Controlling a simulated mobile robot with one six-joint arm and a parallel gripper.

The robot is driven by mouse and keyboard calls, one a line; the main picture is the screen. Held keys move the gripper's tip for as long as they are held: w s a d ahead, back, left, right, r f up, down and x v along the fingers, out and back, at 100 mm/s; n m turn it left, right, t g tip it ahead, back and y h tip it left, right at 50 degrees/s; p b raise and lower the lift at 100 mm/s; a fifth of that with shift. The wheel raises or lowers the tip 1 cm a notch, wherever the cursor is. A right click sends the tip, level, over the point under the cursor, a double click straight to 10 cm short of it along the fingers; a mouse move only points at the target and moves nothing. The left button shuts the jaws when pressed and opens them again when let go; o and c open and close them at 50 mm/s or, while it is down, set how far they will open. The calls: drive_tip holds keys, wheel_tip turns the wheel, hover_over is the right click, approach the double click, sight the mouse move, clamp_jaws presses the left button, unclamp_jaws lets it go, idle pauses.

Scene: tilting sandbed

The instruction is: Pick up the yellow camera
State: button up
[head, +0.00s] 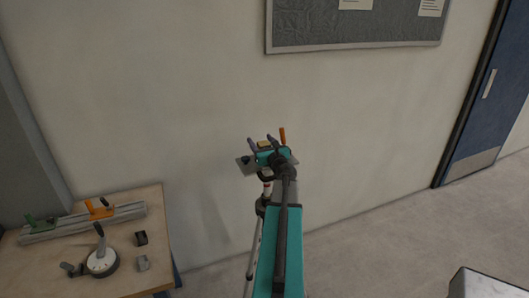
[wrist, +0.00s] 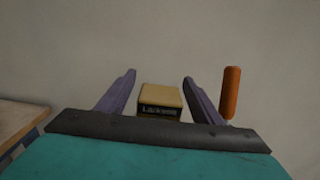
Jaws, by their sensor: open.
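The yellow camera (wrist: 160,98) is a small box with a yellow top and a dark front with pale lettering. In the wrist view it sits between the two purple fingers of my gripper (wrist: 160,92), with clear gaps on both sides. My gripper is open, and its dark palm edge hides the lower part of the camera. In the head view the yellow camera (head: 264,144) shows as a small patch just beyond my gripper (head: 262,140), above a tripod (head: 256,235). My arm hides part of the tripod.
An orange handle (wrist: 231,93) stands upright just right of the right finger. A wooden table (head: 160,225) at the left carries a rail with clamps, a round dial device and small dark blocks. A wall stands behind the tripod. Open floor (head: 370,240) lies to the right.

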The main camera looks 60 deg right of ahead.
sight(269, 145)
idle(0.3)
drive_tip(key=c, duration=1.5)
drive_tip(key=shift+o, duration=0.2)
drive_tip(key=shift+r, duration=0.1)
drive_tip(key=shift+r+b, duration=0.45)
drive_tip(key=shift+r, duration=1)
drive_tip(key=shift+s+a+r, duration=0.1)
drive_tip(key=shift+r, duration=0.15)
drive_tip(key=b+v, duration=0.1)
drive_tip(key=v, duration=0.2)
drive_tip(key=b+v, duration=0.2)
drive_tip(key=v, duration=0.2)
drive_tip(key=b+v, duration=0.2)
drive_tip(key=v, duration=0.1)
drive_tip(key=shift+a+r, duration=0.3)
drive_tip(key=shift+a, duration=0.2)
drive_tip(key=b, duration=0.4)
drive_tip(key=shift+s+a+r, duration=0.1)
drive_tip(key=shift+s+a, duration=0.1)
drive_tip(key=shift+s, duration=0.05)
